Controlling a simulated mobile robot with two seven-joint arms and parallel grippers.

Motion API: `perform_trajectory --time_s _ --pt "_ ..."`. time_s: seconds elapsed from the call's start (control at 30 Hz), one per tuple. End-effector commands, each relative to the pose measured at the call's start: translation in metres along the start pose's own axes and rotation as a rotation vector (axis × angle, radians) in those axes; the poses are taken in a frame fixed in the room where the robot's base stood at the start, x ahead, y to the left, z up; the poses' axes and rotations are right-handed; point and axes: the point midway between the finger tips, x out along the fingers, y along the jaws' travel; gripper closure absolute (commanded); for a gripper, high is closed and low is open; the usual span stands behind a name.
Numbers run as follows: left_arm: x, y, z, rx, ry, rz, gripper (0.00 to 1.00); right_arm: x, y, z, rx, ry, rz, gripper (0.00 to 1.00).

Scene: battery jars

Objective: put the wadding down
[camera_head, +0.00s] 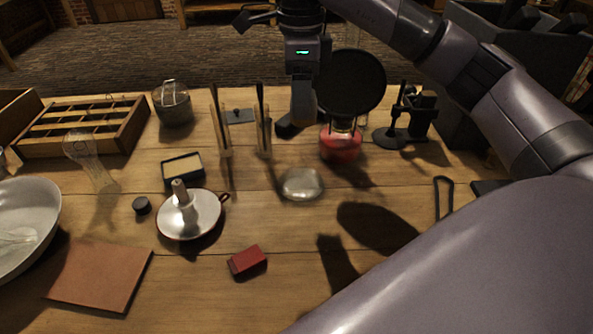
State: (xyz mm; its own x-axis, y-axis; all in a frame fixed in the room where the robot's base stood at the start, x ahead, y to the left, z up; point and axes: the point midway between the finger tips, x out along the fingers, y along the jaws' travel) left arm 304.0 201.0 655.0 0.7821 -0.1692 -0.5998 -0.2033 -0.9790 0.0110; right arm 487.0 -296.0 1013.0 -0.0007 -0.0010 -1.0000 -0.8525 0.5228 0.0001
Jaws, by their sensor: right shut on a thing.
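My right gripper (296,122) comes down from the top centre, above the back half of the wooden table. It is shut, and a small dark piece, which I take for the wadding (286,129), shows at its fingertips, above the tabletop. Its shape is largely hidden by the fingers. My left gripper is not in view.
A large black disc (352,82) stands right of the gripper, above a red flask (340,145).

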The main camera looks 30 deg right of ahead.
Motion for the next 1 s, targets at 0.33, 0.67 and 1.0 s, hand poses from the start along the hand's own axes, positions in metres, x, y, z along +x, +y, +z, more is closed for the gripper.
perform_trajectory --time_s 0.33,0.67,1.0 --pt "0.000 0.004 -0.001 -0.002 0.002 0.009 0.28 0.095 0.001 -0.001 0.001 0.003 0.004 0.70" --pt "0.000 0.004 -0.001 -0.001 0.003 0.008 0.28 0.131 0.000 0.000 0.000 0.001 0.002 0.70" --pt "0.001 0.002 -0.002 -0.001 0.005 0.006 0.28 0.170 0.000 0.000 0.000 0.001 0.000 0.70"
